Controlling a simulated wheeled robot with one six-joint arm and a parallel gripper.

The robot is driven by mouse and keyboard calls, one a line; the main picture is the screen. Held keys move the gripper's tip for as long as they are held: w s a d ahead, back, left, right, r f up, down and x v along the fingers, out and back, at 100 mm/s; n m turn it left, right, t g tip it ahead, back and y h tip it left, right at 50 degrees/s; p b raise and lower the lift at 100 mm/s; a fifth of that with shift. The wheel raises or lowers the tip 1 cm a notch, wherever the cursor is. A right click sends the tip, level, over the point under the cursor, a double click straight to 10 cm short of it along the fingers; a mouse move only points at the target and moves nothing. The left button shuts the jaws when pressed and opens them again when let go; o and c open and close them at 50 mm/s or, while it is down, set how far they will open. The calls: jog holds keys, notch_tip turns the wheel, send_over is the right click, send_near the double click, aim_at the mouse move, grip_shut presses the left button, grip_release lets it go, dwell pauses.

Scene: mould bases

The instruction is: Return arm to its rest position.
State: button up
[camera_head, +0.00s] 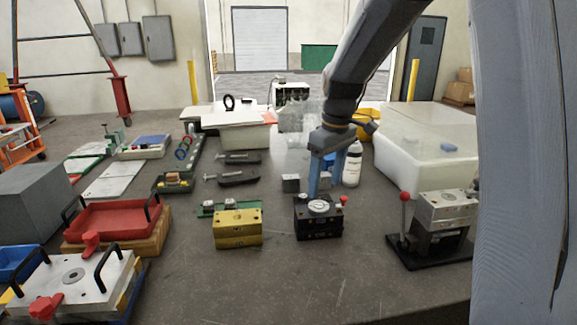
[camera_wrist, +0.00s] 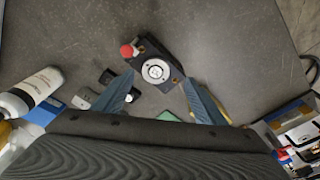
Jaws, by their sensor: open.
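My gripper (camera_head: 321,172) hangs from the arm, fingers down, above and behind a black mould base (camera_head: 319,222). In the wrist view my gripper (camera_wrist: 160,98) shows two blue fingers spread apart with nothing held between them. The black mould base (camera_wrist: 162,55) has a round silver disc on top and a red knob at one side. It lies just beyond the fingertips in the wrist view. Whether the fingers touch it cannot be told.
A yellow block (camera_head: 238,228) stands left of the black base. A metal fixture with a red-knobbed lever (camera_head: 445,212) stands at right. A white bottle (camera_head: 352,164) and translucent bin (camera_head: 425,150) are behind. A red tray (camera_head: 112,220) sits left.

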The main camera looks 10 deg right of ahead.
jog(key=s+f+m, duration=0.2)
jog(key=s+f, duration=0.1)
jog(key=s, duration=0.4)
jog(key=s+f+m, duration=0.2)
jog(key=s+f, duration=0.2)
jog(key=s, duration=0.3)
jog(key=s+a+f+m, duration=0.1)
jog(key=s+f+m, duration=0.2)
jog(key=s, duration=0.4)
jog(key=shift+s+f+h, duration=0.15)
jog(key=shift+s+h, duration=0.2)
jog(key=shift+h, duration=0.05)
